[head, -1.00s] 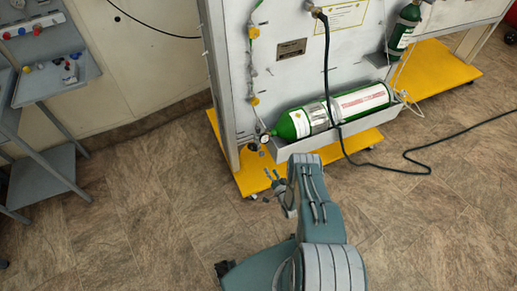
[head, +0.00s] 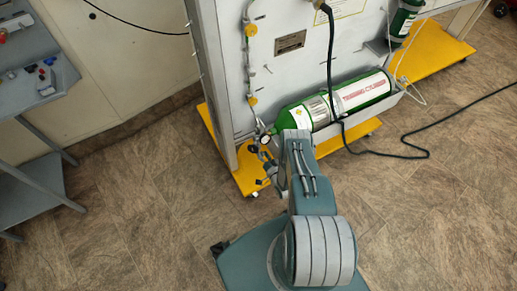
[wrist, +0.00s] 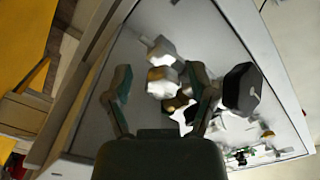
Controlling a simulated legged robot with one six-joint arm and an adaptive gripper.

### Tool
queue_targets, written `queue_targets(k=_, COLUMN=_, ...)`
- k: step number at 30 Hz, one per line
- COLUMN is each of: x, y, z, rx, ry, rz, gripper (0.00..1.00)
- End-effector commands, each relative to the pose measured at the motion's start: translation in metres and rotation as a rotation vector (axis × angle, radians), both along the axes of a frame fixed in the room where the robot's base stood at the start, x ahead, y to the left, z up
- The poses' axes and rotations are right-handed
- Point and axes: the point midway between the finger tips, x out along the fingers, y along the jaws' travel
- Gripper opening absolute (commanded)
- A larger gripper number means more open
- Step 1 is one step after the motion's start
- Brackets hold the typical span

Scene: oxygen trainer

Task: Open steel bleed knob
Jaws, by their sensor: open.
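In the wrist view, my gripper (wrist: 160,88) is open, one finger on each side of a pale, faceted metal knob (wrist: 162,82). This looks like the steel bleed knob, though I cannot be sure. The fingers do not visibly close on it, and the depth between them is hard to judge. A similar pale block (wrist: 158,50) sits just above it. Brass and white fittings below are partly hidden by my gripper. In the head view, my gripper (head: 266,172) is beside the valve end of the green oxygen cylinder (head: 293,119); the knob is too small to make out there.
A dark knob (wrist: 242,88) stands close to the right finger. A small round gauge (head: 266,140) is just above my gripper. A yellow base (head: 246,180) lies under the panel, and a black hose (head: 331,70) hangs at the right. A grey cart (head: 40,100) stands at left.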

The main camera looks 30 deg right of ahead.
Motion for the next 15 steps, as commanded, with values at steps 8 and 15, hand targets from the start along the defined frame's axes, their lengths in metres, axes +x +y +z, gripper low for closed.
queue_targets(k=8, x=-0.0001, y=0.0001, z=-0.0002, rx=0.000, ry=0.001, rz=0.001, gripper=0.46)
queue_targets(k=15, x=0.0004, y=-0.0001, z=-0.0007, rx=0.000, ry=0.002, rz=-0.001, gripper=0.00)
